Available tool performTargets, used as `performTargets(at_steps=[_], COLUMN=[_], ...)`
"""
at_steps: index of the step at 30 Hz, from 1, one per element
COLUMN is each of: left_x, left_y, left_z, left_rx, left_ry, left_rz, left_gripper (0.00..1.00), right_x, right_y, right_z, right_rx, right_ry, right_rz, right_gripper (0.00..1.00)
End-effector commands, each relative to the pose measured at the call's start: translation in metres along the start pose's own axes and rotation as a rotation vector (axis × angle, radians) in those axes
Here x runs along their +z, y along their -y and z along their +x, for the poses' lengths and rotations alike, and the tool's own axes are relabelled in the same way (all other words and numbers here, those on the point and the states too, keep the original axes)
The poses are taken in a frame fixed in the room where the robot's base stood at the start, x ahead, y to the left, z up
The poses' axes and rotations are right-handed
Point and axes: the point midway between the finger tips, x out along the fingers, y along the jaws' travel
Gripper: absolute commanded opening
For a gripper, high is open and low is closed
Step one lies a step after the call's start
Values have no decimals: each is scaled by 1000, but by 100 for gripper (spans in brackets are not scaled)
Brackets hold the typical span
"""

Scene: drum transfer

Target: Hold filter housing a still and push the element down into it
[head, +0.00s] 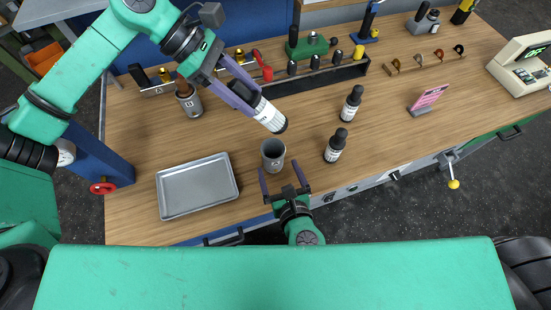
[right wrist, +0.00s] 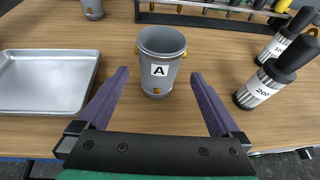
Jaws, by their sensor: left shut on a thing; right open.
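Filter housing a (head: 273,154), a grey open-topped cup, stands upright on the bench. In the right wrist view the housing (right wrist: 160,68) shows its "A" label and small yellow knobs. My left gripper (head: 244,94) is shut on a filter element (head: 269,116), white-banded with dark ends. It holds the element tilted, above and behind the housing and apart from it. My right gripper (head: 281,176) is open in front of the housing. Its purple fingers point at the housing's two sides, with a gap on each side (right wrist: 160,76). The inside of the housing is mostly shadowed.
An empty metal tray (head: 198,187) lies left of the housing. Two more elements (head: 351,103) (head: 336,146) stand to the right. Another grey housing (head: 190,101) stands at the back left. A dark tool rack (head: 318,80) runs along the back.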

Motion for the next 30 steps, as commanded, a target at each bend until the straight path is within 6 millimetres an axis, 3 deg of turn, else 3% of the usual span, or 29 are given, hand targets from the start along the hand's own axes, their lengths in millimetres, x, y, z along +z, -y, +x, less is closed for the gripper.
performTargets(at_steps=[6,12,22,23,30], left_x=[0,0,0,0,0], left_y=[0,0,0,0,0], left_z=[0,0,0,0,0], left_rx=[0,0,0,0,0], left_ry=[0,0,0,0,0], left_rz=[0,0,0,0,0], left_gripper=[0,0,0,0,0], right_x=[2,1,0,0,0], right_y=[0,-1,-1,-1,-1], right_z=[54,89,97,97,97], right_rx=[0,2,3,2,3], right_ry=[3,2,0,0,1], right_rz=[2,1,2,2,2], right_gripper=[100,100,100,92,1])
